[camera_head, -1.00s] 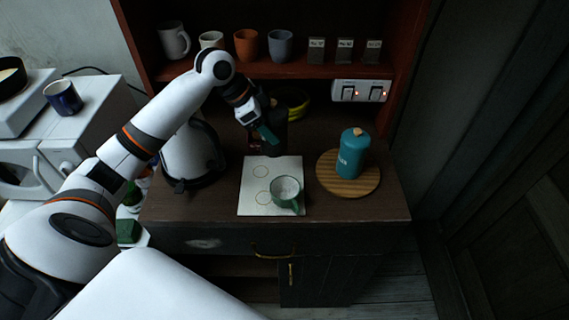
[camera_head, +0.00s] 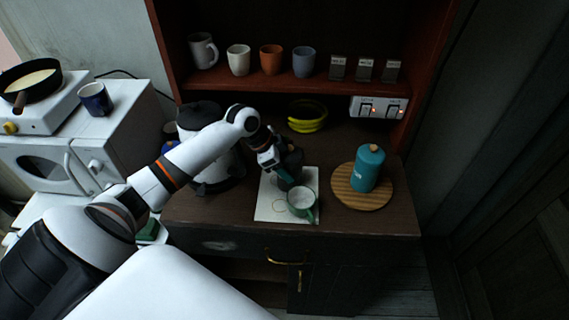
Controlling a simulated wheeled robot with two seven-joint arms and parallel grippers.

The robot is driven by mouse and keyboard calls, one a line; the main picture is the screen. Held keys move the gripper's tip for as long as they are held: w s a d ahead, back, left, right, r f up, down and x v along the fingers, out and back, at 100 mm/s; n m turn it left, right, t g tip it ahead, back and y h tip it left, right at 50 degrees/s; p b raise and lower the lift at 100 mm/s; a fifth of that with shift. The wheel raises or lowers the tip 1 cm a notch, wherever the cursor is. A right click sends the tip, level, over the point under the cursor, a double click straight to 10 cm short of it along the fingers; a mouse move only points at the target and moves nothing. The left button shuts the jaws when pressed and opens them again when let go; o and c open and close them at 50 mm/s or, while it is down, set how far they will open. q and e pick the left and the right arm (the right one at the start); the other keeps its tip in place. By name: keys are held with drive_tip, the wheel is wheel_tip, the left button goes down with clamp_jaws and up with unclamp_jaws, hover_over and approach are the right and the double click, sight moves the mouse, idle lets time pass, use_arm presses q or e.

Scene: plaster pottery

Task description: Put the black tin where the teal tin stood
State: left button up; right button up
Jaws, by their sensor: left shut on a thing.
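The teal tin (camera_head: 368,170) stands upright on a round wooden board (camera_head: 349,197) at the right of the dark counter. My left gripper (camera_head: 282,173) is shut on the black tin (camera_head: 292,160) over the back part of a pale sheet (camera_head: 267,204). The gripper partly hides the tin, and I cannot tell whether its base touches the sheet. My right gripper is not in view.
A green cup (camera_head: 301,201) stands on the sheet in front of the black tin. Several cups line the shelf above. Some counter is clear right of the sheet.

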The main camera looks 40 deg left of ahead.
use_arm(q)
drive_tip(key=o, duration=0.6)
drive_tip(key=shift+f, duration=0.15)
drive_tip(key=shift+c, duration=0.2)
drive_tip(key=o, duration=0.5)
drive_tip(key=shift+c, duration=0.2)
